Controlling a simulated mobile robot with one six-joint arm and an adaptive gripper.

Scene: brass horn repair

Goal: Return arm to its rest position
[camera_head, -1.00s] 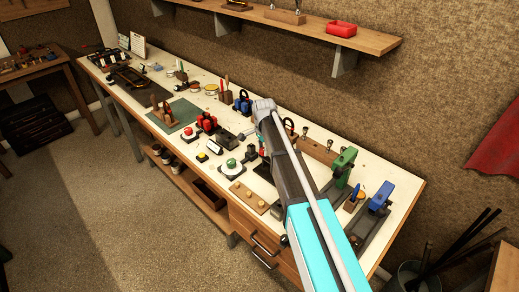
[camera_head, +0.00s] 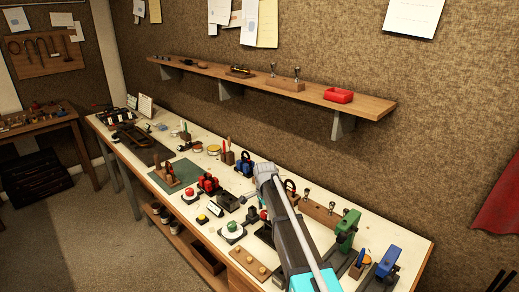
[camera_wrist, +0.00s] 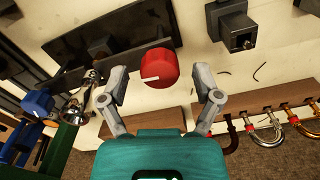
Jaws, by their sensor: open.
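My arm (camera_head: 290,225) reaches from the lower right over the workbench (camera_head: 385,232). In the head view its fingers are mostly hidden behind the arm. In the wrist view my gripper (camera_wrist: 160,75) has its two grey fingers spread wide, with nothing clamped between them. A red round knob with a white line (camera_wrist: 159,68) shows between the fingertips, apart from both. I cannot tell how far below the fingers it lies.
Close to my arm stand a blue tool (camera_head: 244,165), a green vise (camera_head: 348,228), a blue vise (camera_head: 388,263) and a wooden block with pegs (camera_head: 249,262). A wall shelf (camera_head: 300,88) with a red tray (camera_head: 339,96) hangs behind.

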